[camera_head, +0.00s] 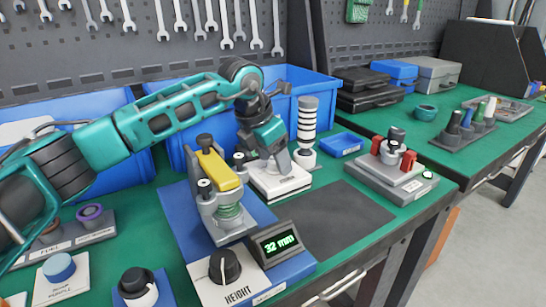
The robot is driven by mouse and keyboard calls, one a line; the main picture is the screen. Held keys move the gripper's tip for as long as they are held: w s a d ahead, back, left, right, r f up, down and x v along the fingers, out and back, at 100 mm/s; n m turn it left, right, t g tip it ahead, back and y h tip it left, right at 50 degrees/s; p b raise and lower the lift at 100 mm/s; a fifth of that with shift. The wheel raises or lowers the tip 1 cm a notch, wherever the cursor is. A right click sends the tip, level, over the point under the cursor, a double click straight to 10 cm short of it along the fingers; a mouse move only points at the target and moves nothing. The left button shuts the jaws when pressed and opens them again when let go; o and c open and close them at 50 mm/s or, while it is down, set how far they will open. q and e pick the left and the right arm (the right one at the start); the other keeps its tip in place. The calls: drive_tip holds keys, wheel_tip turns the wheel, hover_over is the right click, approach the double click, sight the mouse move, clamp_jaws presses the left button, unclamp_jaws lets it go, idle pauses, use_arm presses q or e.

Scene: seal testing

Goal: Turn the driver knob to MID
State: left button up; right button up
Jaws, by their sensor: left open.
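My left arm comes in from the left, and its gripper (279,164) points down over a small white box (293,187) at the back of the bench. The gripper is open. Its fingers and wrist cover much of the box top, so I cannot tell whether a knob lies between them or whether they touch it. The label on the box front is too small to read. A black knob (224,266) on a white plate is marked HEIGHT. Another black knob (137,282) stands at the front left. I see no readable MID mark. My right gripper is out of view.
A display (279,244) reads 32 mm beside a press with a yellow top (219,170). A striped column (307,121) stands close right of the gripper, with blue bins (304,85) behind. A dark mat (337,217) in front is clear. A grey fixture (390,175) stands right.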

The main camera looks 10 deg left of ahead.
use_arm(q)
drive_tip(key=shift+c, duration=0.5)
drive_tip(key=c, duration=1)
drive_tip(key=shift+o, duration=0.2)
